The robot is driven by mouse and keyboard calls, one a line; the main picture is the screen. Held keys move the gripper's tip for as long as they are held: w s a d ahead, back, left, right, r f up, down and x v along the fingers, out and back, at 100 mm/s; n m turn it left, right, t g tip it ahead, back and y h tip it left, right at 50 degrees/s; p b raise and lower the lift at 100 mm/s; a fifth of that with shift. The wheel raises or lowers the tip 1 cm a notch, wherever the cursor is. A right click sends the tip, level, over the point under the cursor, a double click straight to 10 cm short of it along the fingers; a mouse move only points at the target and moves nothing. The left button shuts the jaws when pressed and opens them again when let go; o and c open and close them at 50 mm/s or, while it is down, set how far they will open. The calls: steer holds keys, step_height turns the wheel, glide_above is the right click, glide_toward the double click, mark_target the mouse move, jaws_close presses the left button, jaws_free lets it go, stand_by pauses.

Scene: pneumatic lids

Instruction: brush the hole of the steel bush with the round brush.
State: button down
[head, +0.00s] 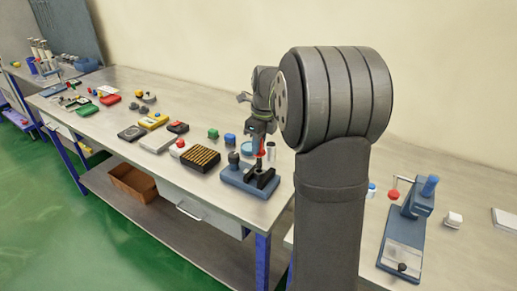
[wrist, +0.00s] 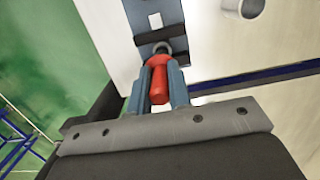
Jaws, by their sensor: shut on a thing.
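My gripper (wrist: 163,88) is shut on the red handle (wrist: 159,85) of the round brush, which also shows in the head view (head: 261,148). The handle points down toward a blue vise (head: 236,179) with black jaws, seen below it in the wrist view (wrist: 140,17). A small grey round part (wrist: 162,47) shows at the far end of the handle, between the jaws; I cannot tell whether it is the steel bush or the brush's collar. The bristles are hidden, so I cannot tell whether they are inside a hole.
A grey hollow cylinder (head: 271,151) stands behind the vise. A black box with brass-coloured pieces (head: 201,158) is to its left, and a blue jar (head: 230,139) behind. Several small parts lie farther left. The table's front edge is close to the vise.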

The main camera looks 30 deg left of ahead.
steer(key=shift+r, duration=1.65)
